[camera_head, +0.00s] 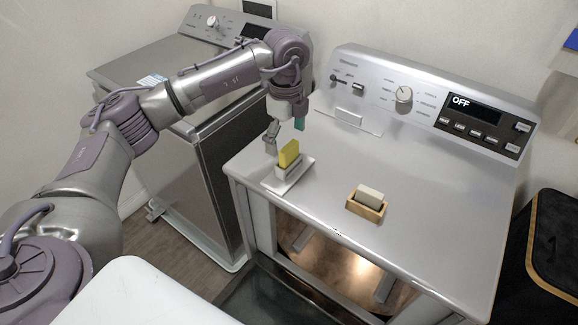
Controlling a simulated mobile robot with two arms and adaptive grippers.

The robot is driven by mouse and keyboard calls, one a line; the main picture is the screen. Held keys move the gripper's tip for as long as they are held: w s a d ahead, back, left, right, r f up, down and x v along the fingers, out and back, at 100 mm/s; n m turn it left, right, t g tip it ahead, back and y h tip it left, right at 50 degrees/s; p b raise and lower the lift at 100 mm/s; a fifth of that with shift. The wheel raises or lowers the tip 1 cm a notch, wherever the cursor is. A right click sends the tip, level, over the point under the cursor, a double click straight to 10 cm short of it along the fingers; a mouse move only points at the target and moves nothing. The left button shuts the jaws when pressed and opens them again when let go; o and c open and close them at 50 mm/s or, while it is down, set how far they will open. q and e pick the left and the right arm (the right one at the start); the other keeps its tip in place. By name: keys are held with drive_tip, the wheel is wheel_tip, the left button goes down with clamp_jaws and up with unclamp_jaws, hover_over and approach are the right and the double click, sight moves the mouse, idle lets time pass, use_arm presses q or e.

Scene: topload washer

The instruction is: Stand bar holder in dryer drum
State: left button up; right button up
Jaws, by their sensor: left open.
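A wooden bar holder (368,209) with a pale soap bar (370,194) in it stands on the dryer top (440,215), near the front edge. A white holder (284,182) with a yellow sponge or bar (289,153) in it stands to its left. My left gripper (285,136) is open, pointing down at the white holder and the yellow piece. I cannot tell whether it touches them. The dryer's front is open, and part of the drum interior (345,272) shows below the top. My right gripper is not in view.
A second appliance (160,62) stands to the left, beyond a narrow floor gap. The dryer's control panel (430,98) rises at the back, its display reading OFF. A black bin with a wooden rim (535,235) stands at the right. The dryer top's right side is clear.

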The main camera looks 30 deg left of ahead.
sight(287, 146)
use_arm(q)
wheel_tip(287, 146, down, 2)
drive_tip(key=shift+f, duration=0.25)
drive_tip(key=shift+d+f+p, duration=0.15)
drive_tip(key=shift+f+p, duration=0.15)
drive_tip(key=shift+p, duration=0.2)
wheel_tip(287, 146, down, 4)
drive_tip(key=shift+d+r+p, duration=0.15)
drive_tip(key=shift+p, duration=0.6)
drive_tip(key=shift+w+f, duration=0.1)
drive_tip(key=shift+f, duration=0.3)
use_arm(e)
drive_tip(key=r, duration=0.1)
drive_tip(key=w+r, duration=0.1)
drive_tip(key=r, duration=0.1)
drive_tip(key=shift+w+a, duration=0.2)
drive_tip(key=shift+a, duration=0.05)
use_arm(q)
drive_tip(key=shift+c, duration=0.2)
drive_tip(key=shift+c, duration=1.4)
drive_tip(key=shift+r, duration=0.1)
drive_tip(key=c, duration=1.1)
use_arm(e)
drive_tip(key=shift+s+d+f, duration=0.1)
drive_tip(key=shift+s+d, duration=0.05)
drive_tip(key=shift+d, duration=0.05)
